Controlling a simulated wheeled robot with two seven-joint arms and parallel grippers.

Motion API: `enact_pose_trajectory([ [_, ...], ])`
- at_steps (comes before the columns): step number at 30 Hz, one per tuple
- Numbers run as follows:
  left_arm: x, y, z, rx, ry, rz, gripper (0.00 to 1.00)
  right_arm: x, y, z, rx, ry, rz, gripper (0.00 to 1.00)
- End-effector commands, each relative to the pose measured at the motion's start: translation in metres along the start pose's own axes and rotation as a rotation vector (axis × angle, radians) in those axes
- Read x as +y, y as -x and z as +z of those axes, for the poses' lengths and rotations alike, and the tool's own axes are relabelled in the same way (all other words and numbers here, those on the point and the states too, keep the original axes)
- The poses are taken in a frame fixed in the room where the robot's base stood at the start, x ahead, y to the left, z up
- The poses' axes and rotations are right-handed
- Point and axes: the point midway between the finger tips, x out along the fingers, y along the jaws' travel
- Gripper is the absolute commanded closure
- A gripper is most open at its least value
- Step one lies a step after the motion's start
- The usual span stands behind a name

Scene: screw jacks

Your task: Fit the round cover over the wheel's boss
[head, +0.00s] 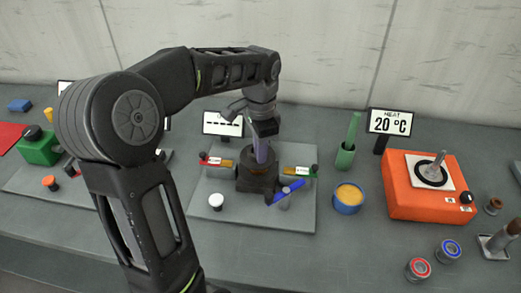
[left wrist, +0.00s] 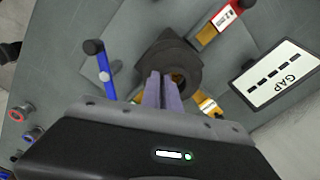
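A dark, stepped round body (head: 258,185) stands on the grey plate in the middle of the head view. In the left wrist view the dark body (left wrist: 150,62) has a brownish opening near its centre. My left gripper (head: 262,158) points down at its top; its purple fingers (left wrist: 162,88) lie close together over it. Contact, and anything between the fingertips, cannot be made out. A small white round cap (head: 216,201) sits on the plate to the left. I cannot tell for sure which piece is the cover or the boss. My right gripper is not in view.
A blue-handled lever (head: 290,190), a red-and-yellow piece (head: 215,162) and a green-and-yellow piece (head: 298,171) surround the body. The GAP display (left wrist: 277,75) stands behind. A blue bowl (head: 347,203) and an orange heater (head: 413,202) are to the right.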

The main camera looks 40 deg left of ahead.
Motion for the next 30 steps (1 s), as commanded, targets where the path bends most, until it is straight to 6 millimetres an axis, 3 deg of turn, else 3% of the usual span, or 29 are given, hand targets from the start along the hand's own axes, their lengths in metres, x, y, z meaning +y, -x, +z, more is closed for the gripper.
enact_pose_trajectory([
  [15, 0.000, -0.032, 0.000, -0.001, 0.000, 0.001, 1.00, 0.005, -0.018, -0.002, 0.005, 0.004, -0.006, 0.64],
  [29, 0.001, -0.039, 0.002, -0.006, 0.002, 0.009, 1.00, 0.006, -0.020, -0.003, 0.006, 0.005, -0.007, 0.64],
  [30, 0.001, -0.039, 0.002, -0.006, 0.003, 0.009, 0.92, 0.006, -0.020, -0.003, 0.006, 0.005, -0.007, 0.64],
])
